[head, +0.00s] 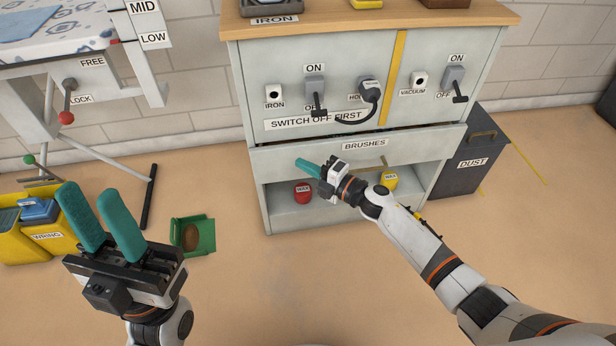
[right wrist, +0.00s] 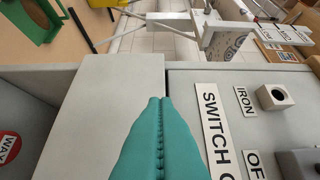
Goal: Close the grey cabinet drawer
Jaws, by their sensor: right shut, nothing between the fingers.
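The grey cabinet (head: 330,60) has a drawer (head: 420,143) labelled BRUSHES. A dark gap shows along the drawer's top edge, so it stands a little out from the body. My right gripper (head: 300,162) is shut and empty in front of the drawer's left half. In the right wrist view its teal fingers (right wrist: 160,102) lie together over the pale drawer front (right wrist: 110,110); I cannot tell whether they touch it. My left gripper (head: 92,194) is open and empty at the lower left, away from the cabinet.
Below the drawer is an open shelf with a red tin (head: 303,193) and a yellow tin (head: 390,181). Switches line the panel above. A grey DUST bin (head: 468,165) stands right. A green dustpan (head: 207,237) and yellow bucket (head: 75,243) are on the floor at left.

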